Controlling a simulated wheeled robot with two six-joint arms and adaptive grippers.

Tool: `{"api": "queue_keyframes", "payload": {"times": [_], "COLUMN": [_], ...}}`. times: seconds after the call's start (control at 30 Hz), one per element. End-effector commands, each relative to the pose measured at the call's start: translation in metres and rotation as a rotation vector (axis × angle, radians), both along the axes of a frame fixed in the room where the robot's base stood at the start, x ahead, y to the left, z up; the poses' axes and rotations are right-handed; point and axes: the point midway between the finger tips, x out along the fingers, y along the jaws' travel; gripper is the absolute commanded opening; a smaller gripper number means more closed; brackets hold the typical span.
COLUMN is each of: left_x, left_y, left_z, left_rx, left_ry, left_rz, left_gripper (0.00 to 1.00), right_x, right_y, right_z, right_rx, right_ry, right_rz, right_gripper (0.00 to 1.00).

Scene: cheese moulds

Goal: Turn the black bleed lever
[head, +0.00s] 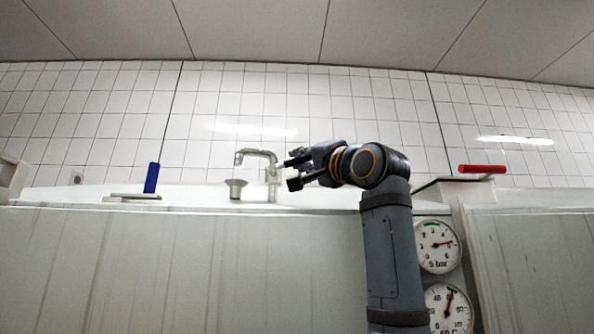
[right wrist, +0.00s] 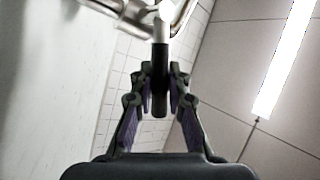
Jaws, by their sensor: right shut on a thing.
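The black bleed lever (right wrist: 160,85) shows in the right wrist view as a dark upright grip on a pale stem, joined to a shiny metal pipe (right wrist: 125,12) at the top. My right gripper (right wrist: 160,90) has its two fingers closed on either side of the lever's black grip. In the head view my right gripper (head: 290,170) reaches left to the bent metal pipe (head: 258,153) and covers most of the lever. My left gripper is not in view.
A small metal cup (head: 236,188) stands under the pipe's spout. A blue handle (head: 152,178) stands upright to the left and a red handle (head: 482,169) lies level to the right. Two dials, a pressure gauge (head: 437,246) and a temperature gauge (head: 449,309), sit beside my right arm.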

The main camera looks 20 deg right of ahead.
Motion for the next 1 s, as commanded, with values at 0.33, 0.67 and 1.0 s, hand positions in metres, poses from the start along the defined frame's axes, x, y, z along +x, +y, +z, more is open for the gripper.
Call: {"api": "queue_keyframes", "payload": {"times": [0.33, 0.67, 1.0], "left_x": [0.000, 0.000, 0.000], "left_y": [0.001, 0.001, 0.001], "left_z": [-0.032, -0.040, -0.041], "left_rx": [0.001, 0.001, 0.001], "left_ry": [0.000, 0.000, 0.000], "left_rz": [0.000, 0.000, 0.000], "left_gripper": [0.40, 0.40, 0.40], "right_x": [-0.001, -0.001, 0.000], "right_y": [-0.002, -0.003, -0.003], "right_z": [-0.019, -0.023, -0.024], "right_rx": [0.232, 0.338, 0.354], "right_ry": [-0.067, -0.096, -0.100], "right_rz": [0.001, 0.000, -0.001], "right_gripper": [0.00, 0.00, 0.00]}}
